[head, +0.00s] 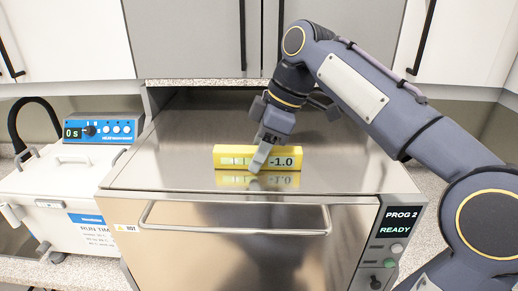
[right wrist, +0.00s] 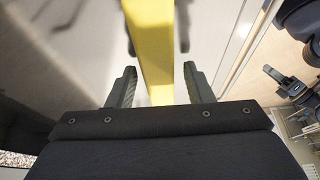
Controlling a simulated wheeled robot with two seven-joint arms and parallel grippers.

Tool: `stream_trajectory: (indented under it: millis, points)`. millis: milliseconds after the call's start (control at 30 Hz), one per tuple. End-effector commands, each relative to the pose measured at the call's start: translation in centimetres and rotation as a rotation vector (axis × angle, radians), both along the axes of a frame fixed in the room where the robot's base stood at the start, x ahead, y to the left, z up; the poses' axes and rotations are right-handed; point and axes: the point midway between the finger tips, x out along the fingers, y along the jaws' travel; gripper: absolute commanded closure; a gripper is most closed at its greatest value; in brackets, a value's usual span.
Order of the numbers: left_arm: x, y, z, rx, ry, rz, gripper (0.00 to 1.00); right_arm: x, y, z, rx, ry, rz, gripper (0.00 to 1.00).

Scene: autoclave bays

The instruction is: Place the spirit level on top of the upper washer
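The yellow spirit level (head: 286,162) stands on the flat steel top of the washer (head: 170,150), lying lengthwise from left to right. Its display reads -1.0. My right gripper (head: 261,158) is over the level near its middle, one finger showing in front of it. In the right wrist view the level (right wrist: 150,40) runs between the two open fingers (right wrist: 160,75), with a gap on each side. The washer's panel (head: 391,240) reads PROG 2 READY. I do not see my left gripper in the head view.
A white bath with a blue control unit (head: 103,128) reading 0 s stands to the left of the washer. Grey and white cabinets (head: 190,40) hang above the back of the washer top. The steel top is clear on both sides of the level.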

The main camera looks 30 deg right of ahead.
Motion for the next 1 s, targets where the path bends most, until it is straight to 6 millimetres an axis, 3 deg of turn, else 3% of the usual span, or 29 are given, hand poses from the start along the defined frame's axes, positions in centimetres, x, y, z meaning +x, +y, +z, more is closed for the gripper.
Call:
stream_trajectory:
  millis: [367,700,1000]
  points:
    - [0.0,0.0,0.3,0.0,0.0,0.0,0.64,-0.1,-0.2,0.8,0.0,-0.001,0.0,0.53]
    - [0.0,0.0,0.8,0.0,0.0,0.0,0.64,-1.1,-2.0,6.0,0.001,-0.003,-0.001,0.53]
    - [0.0,0.0,0.9,0.0,0.0,0.0,0.64,-1.5,-2.5,7.3,-0.001,0.001,0.0,0.53]
